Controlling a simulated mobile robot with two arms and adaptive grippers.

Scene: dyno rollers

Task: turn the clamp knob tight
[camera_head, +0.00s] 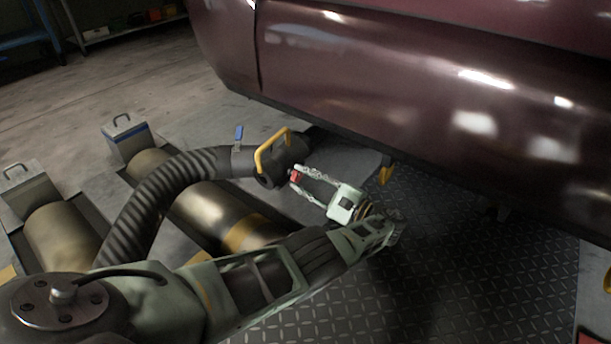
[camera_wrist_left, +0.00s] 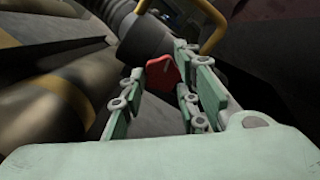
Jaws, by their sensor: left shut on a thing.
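The clamp knob (camera_head: 295,176) is small and red, on the side of the dark hose nozzle (camera_head: 270,180) below the car's sill. My left gripper (camera_head: 298,178) reaches it from the lower right and is shut on it. In the left wrist view the red knob (camera_wrist_left: 162,72) sits between the two fingertips (camera_wrist_left: 160,76). The knob's far side is hidden. My right gripper is not in view.
A yellow handle (camera_head: 272,148) arches over the nozzle, close to my fingers. A ribbed hose (camera_head: 150,200) curves left from it. Metal rollers (camera_head: 215,213) lie below. The maroon car (camera_head: 400,80) overhangs the dark tread plate (camera_head: 480,270).

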